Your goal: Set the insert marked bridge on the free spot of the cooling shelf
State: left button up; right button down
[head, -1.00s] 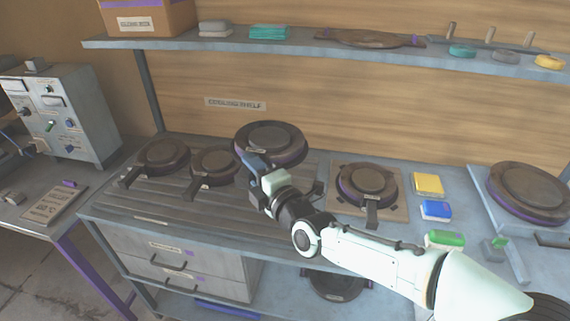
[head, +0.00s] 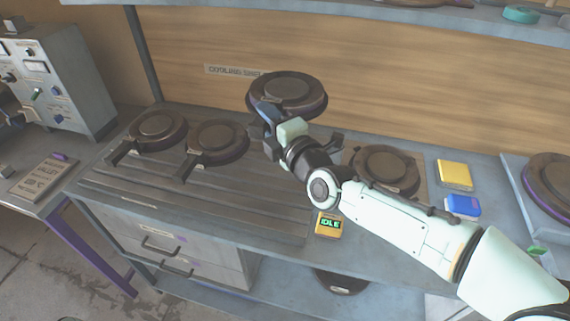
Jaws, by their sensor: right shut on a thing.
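My right gripper (head: 265,124) is shut on the handle side of a dark round insert (head: 288,92) with a purple edge. It holds the insert raised in front of the back wall, behind the right part of the cooling shelf. I cannot read a marking on the insert. The cooling shelf (head: 190,200) is a slatted dark rack on the bench. Two round inserts, one at the left (head: 157,127) and one beside it (head: 217,140), rest on it with handles towards the front. The slats right of them are bare, partly hidden by my arm. My left gripper is not in view.
Another round insert (head: 385,165) lies on a tan pad right of the rack, partly behind my arm. A wall sign (head: 232,71) hangs behind; the upper shelf (head: 330,14) runs above.

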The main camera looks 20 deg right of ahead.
jog(key=shift+f+b, duration=0.3)
jog(key=shift+f, duration=0.1)
notch_tip(320, 180, down, 19)
jog(key=b, duration=0.5)
jog(key=shift+w, duration=0.1)
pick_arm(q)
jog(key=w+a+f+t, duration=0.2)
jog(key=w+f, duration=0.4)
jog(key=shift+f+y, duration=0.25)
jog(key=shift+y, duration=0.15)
pick_arm(e)
jog(key=shift+r, duration=0.1)
jog(key=shift+f+b, duration=0.35)
jog(key=shift+b, duration=0.15)
jog(key=c, duration=1.1)
grip_release()
jog(key=shift+f, duration=0.15)
jog(key=shift+o, duration=1.3)
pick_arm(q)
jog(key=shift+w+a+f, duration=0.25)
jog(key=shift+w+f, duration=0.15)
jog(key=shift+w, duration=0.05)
